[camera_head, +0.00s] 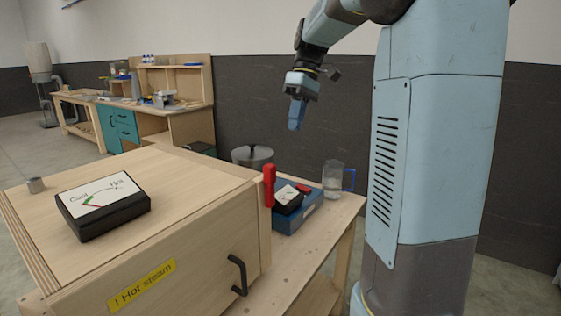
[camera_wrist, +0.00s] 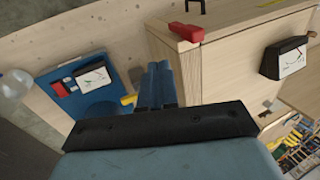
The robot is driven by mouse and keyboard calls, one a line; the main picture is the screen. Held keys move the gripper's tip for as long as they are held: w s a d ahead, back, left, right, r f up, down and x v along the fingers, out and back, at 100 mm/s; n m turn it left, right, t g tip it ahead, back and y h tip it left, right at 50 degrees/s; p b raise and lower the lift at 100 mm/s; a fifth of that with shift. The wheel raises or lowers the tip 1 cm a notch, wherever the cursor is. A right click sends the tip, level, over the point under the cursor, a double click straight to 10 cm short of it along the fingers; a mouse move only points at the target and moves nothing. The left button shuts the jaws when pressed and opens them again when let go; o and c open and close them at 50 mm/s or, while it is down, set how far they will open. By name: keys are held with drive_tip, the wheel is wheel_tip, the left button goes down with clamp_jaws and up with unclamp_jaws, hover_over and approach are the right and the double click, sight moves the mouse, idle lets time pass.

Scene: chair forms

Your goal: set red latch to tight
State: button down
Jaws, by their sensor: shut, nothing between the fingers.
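The red latch (camera_head: 269,186) is on the right side of the wooden steam box (camera_head: 215,240), near its front corner, and stands upright in the head view. It also shows in the wrist view as a red piece (camera_wrist: 187,32) at the box's edge. My gripper (camera_head: 295,127) is above and behind the box, pointing down, apart from the latch. Its blue fingers (camera_wrist: 160,68) are together and empty in the wrist view. Any markings for tight are not readable.
A black handle (camera_head: 239,275) sticks out in front.

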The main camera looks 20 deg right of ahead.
drive_tip(key=shift+w+d, duration=0.25)
drive_tip(key=shift+w, duration=0.4)
approach(270, 186)
drive_tip(key=w+d+f, duration=0.4)
drive_tip(key=f, duration=0.1)
drive_tip(key=shift+s+a, duration=0.5)
drive_tip(key=shift+a, duration=0.35)
drive_tip(key=shift+s+a, duration=0.55)
drive_tip(key=shift+a, duration=0.3)
